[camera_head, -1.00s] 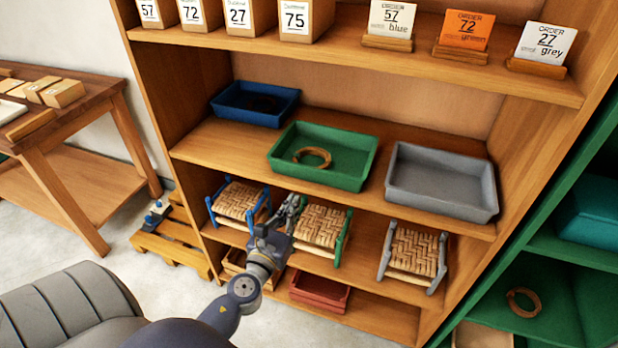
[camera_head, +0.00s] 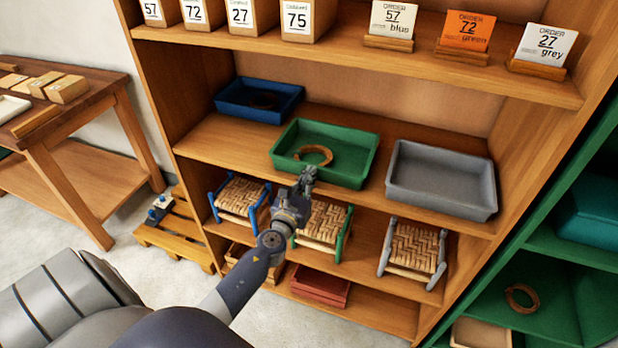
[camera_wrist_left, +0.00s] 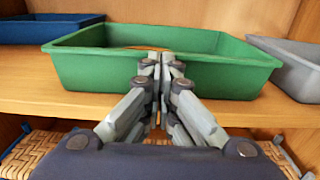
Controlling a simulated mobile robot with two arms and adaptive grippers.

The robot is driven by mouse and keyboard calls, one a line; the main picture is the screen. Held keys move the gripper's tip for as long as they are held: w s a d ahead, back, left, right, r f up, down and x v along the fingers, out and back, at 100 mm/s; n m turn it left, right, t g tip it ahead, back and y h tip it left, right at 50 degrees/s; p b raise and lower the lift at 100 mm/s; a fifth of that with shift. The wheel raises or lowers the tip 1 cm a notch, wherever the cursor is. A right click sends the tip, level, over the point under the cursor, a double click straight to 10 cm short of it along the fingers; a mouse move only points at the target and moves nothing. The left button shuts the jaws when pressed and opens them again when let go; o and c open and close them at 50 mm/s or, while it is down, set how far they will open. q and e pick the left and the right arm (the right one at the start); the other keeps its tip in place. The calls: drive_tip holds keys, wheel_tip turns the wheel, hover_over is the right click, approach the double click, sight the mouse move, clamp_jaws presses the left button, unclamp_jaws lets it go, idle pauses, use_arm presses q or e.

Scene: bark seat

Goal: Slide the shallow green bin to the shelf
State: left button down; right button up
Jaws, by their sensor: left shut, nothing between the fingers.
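The shallow green bin (camera_head: 357,160) sits on the middle board of the wooden shelf (camera_head: 220,143), between a blue bin and a grey bin. A tan ring (camera_head: 314,154) lies in it. My left gripper (camera_head: 308,176) is shut and empty at the bin's front wall. In the left wrist view its fingertips (camera_wrist_left: 166,56) overlap the front wall of the green bin (camera_wrist_left: 220,75); I cannot tell whether they touch. My right gripper is not in view.
The blue bin (camera_head: 232,97) stands left and the grey bin (camera_head: 440,178) right. Woven seats with blue (camera_head: 240,198), green (camera_head: 325,222) and grey (camera_head: 413,250) frames stand on the board below. Order cards (camera_head: 467,32) stand above. A green shelf unit (camera_head: 560,250) borders the right.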

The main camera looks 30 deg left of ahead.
sight(318, 162)
use_arm(q)
drive_tip(key=shift+b+x, duration=0.6)
drive_tip(key=shift+x, duration=2.95)
